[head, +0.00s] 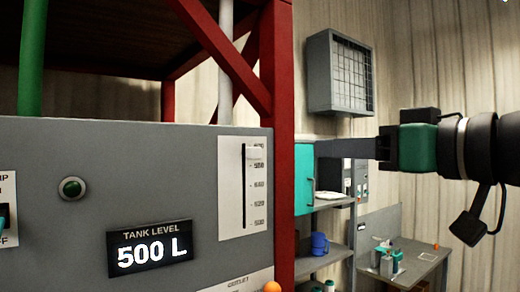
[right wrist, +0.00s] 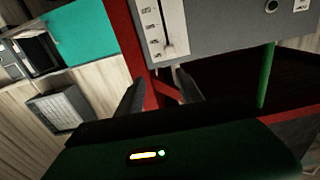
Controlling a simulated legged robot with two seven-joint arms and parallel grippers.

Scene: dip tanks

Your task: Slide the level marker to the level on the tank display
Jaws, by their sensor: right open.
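The tank display (head: 150,248) on the grey panel reads 500 L. To its right is a white level scale (head: 230,190) with a dark vertical slot and printed numbers; it also shows, turned over, in the right wrist view (right wrist: 158,28). A small pale level marker (head: 254,153) appears to sit near the top of the slot, though its outline is hard to make out. My right gripper (head: 322,149) is open and empty, to the right of the scale and apart from it. Its two fingers show in the right wrist view (right wrist: 159,76), pointing towards the panel. My left gripper is out of view.
A red frame post (head: 282,80) stands between the scale and my right gripper. A round green button (head: 72,188) and an orange knob (head: 272,288) are on the panel. A teal cabinet (head: 304,180) and shelves stand behind. A grey wall unit (head: 338,75) hangs above.

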